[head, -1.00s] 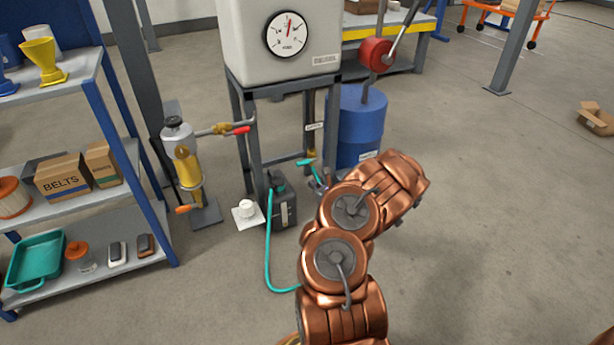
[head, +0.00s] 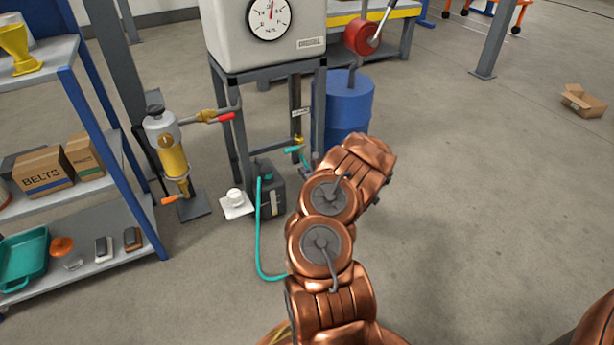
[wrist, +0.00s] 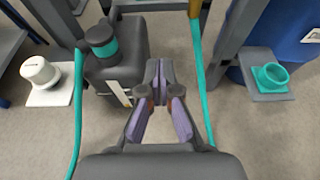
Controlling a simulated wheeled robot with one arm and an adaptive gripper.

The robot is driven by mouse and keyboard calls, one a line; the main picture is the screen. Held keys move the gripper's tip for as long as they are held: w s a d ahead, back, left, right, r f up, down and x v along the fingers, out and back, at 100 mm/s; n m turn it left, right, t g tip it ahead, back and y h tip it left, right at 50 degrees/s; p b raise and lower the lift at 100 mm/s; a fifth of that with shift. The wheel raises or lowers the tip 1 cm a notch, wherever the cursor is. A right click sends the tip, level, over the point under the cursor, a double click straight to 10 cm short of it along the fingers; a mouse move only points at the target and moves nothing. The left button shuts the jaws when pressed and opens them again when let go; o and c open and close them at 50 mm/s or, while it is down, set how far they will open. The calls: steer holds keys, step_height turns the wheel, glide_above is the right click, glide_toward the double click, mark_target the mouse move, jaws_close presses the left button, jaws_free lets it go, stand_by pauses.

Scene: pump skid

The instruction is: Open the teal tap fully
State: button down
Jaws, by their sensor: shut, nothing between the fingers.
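The teal tap handle (head: 293,149) sits on a brass valve body (head: 299,141) under the grey frame of the white tank, in the head view. A teal hose hangs below it. In the wrist view a brass piece (wrist: 195,8) shows at the top edge with a teal hose (wrist: 197,60) running down from it; the handle itself is not clear there. My gripper (wrist: 159,88) is shut and empty in the wrist view. It is left of that hose and in front of the dark can.
A dark can (wrist: 118,70) with a teal-banded cap stands left of my fingers. A white knob on a plate (wrist: 42,75) is farther left. A teal ring (wrist: 270,77) on a grey plate and a blue drum (head: 348,103) are right. Open floor lies right of my arm.

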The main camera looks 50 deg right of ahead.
mark_target(293, 148)
steer(key=w+d+r+b, duration=0.1)
steer(key=w+d+b, duration=0.1)
steer(key=w, duration=0.5)
steer(key=shift+d+r+b, duration=0.2)
steer(key=shift+r+b, duration=0.05)
steer(key=shift+b, duration=0.65)
